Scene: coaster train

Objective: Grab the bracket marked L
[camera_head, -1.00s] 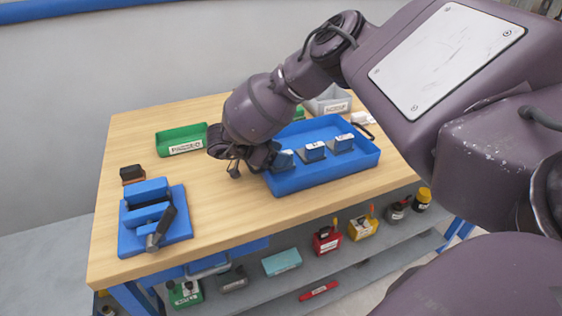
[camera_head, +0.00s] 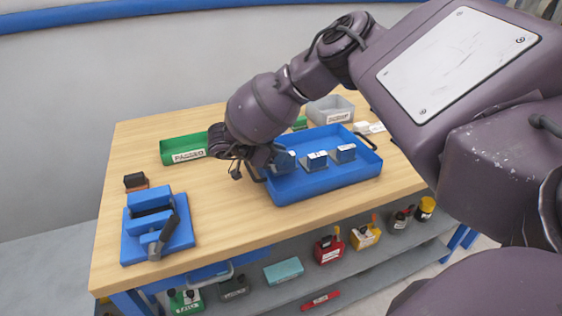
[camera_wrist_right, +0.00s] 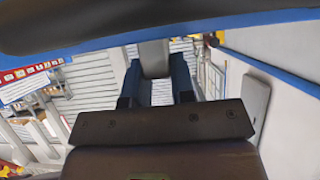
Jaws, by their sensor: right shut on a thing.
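Three grey-and-blue brackets with small white labels are at the blue tray (camera_head: 290,194): a left one (camera_head: 285,161), a middle one (camera_head: 317,160) and a right one (camera_head: 346,153). The labels are too small to read surely, so I cannot tell which is marked L. My right gripper (camera_head: 260,158) is at the tray's left end, shut on the left bracket; its fingers are partly hidden by the wrist. In the right wrist view a grey part (camera_wrist_right: 155,58) of the held piece shows between the dark blue fingers. My left gripper is out of view.
A green bin (camera_head: 185,146) lies left of my right wrist. A blue fixture with a black handle (camera_head: 155,245) stands at the table's left front. A grey bin (camera_head: 330,108) is behind the tray. The wooden table (camera_head: 235,215) is clear between fixture and tray.

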